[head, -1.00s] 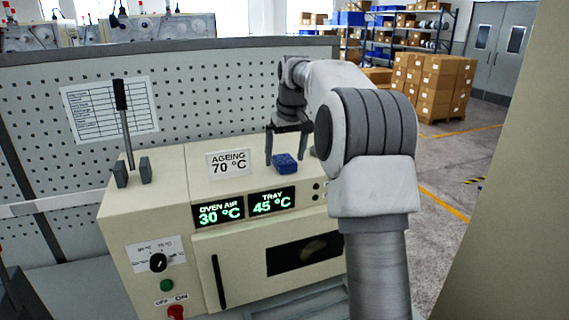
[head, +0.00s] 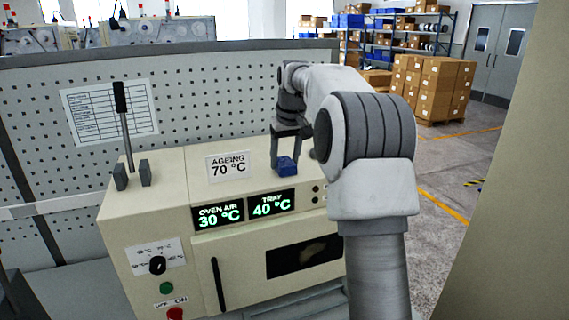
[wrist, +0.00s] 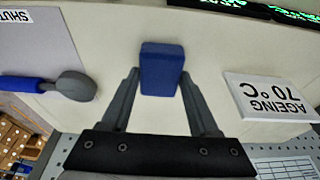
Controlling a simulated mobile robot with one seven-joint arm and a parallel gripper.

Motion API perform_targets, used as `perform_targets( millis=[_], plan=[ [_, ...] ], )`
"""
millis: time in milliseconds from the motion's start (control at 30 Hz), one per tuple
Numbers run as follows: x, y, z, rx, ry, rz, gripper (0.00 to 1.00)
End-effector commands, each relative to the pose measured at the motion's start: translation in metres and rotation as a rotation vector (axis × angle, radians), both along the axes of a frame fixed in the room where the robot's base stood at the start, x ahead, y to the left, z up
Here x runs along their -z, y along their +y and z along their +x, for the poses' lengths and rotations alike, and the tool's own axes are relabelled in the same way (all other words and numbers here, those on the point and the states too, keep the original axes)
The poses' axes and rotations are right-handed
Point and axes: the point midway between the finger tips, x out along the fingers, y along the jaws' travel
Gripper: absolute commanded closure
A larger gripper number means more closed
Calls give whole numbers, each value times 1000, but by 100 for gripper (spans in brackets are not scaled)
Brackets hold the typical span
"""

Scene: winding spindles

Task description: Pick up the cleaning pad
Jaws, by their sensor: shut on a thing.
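The cleaning pad (head: 288,166) is a small blue block on the cream top of the ageing oven, right of the "AGEING 70 °C" sign. In the wrist view the blue pad (wrist: 161,69) sits between the tips of my two dark fingers. My gripper (head: 284,165) points down over the oven top and is shut on the pad. The wrist view shows my gripper (wrist: 160,80) with its fingers touching the pad's sides near its lower end. I cannot tell whether the pad is clear of the surface.
The sign (head: 228,164) stands close to the left of the pad. A blue-handled tool with a grey round head (wrist: 75,86) lies beside it in the wrist view. An upright black-handled lever (head: 124,125) is at the oven's left. A pegboard (head: 200,100) stands behind.

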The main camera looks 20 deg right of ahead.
Motion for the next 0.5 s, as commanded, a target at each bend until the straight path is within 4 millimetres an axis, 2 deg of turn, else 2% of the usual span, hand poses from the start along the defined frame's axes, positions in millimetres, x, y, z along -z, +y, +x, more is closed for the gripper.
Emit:
perform_targets(
  millis=[233, 433, 467, 500],
  plan=[
    [-12, 0, 1, -1, -2, 0, 92],
    [-40, 0, 1, -1, -3, 0, 92],
    [-45, -2, 0, 0, -4, -1, 92],
    [-48, -13, -6, 4, -2, -1, 92]
  ],
)
